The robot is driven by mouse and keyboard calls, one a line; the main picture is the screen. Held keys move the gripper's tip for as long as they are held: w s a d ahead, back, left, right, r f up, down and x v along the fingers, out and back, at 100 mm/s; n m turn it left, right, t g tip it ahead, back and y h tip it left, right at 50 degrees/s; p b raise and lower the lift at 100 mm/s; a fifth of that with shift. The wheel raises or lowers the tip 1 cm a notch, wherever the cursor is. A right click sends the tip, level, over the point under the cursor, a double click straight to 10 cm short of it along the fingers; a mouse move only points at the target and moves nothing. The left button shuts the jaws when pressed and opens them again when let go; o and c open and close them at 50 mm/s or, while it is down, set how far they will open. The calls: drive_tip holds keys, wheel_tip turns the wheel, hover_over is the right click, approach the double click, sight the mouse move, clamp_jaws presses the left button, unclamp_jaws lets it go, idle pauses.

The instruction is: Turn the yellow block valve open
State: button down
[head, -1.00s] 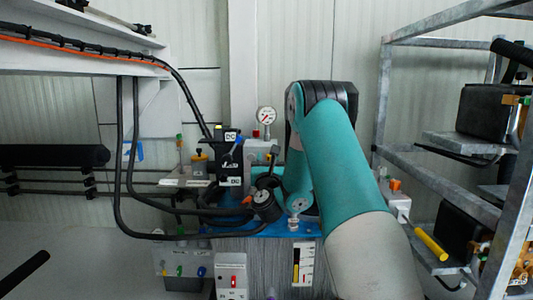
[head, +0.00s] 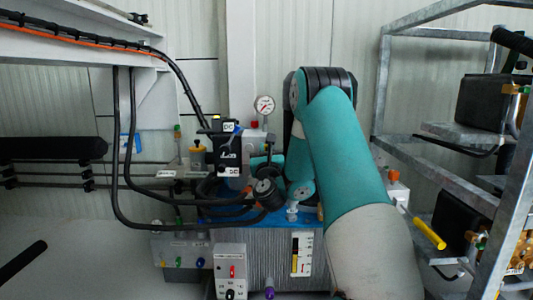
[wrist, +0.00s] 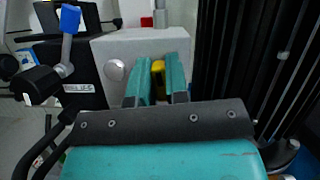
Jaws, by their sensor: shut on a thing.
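In the wrist view, the two teal fingers of my gripper (wrist: 158,82) are closed on a small yellow piece, the yellow block valve handle (wrist: 158,70). Only its upper part shows between the fingers; its lower part is hidden by the fingers and the gripper body. It sits at the right end of a light grey block (wrist: 115,48) with a round metal plug. In the head view, my teal arm reaches down to the pump unit and hides most of this area, so I cannot see the valve or how far it is turned.
Left of the grey block is a black valve body (wrist: 75,85) with a blue-tipped lever (wrist: 70,20). A pressure gauge (head: 265,105) stands above the unit. Black hoses (head: 118,150) hang at left. A metal rack (head: 380,90) stands close at right. Dark ribbed surfaces (wrist: 230,60) are near the gripper's right.

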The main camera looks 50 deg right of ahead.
drive_tip(key=shift+w+a+f+n+y+p, duration=0.1)
drive_tip(key=shift+n+y+p, duration=0.85)
drive_tip(key=shift+n, duration=2.4)
drive_tip(key=shift+w+a+f+n+y+p, duration=0.1)
drive_tip(key=shift+n+y, duration=1.6)
drive_tip(key=shift+n, duration=1.7)
drive_tip(key=shift+a+f+n+y+p, duration=0.1)
drive_tip(key=shift+n+y+p, duration=0.85)
drive_tip(key=shift+n, duration=2.4)
drive_tip(key=shift+y+b, duration=0.35)
drive_tip(key=shift+y, duration=0.15)
drive_tip(key=c, duration=1.1)
unclamp_jaws()
drive_tip(key=shift+d, duration=0.1)
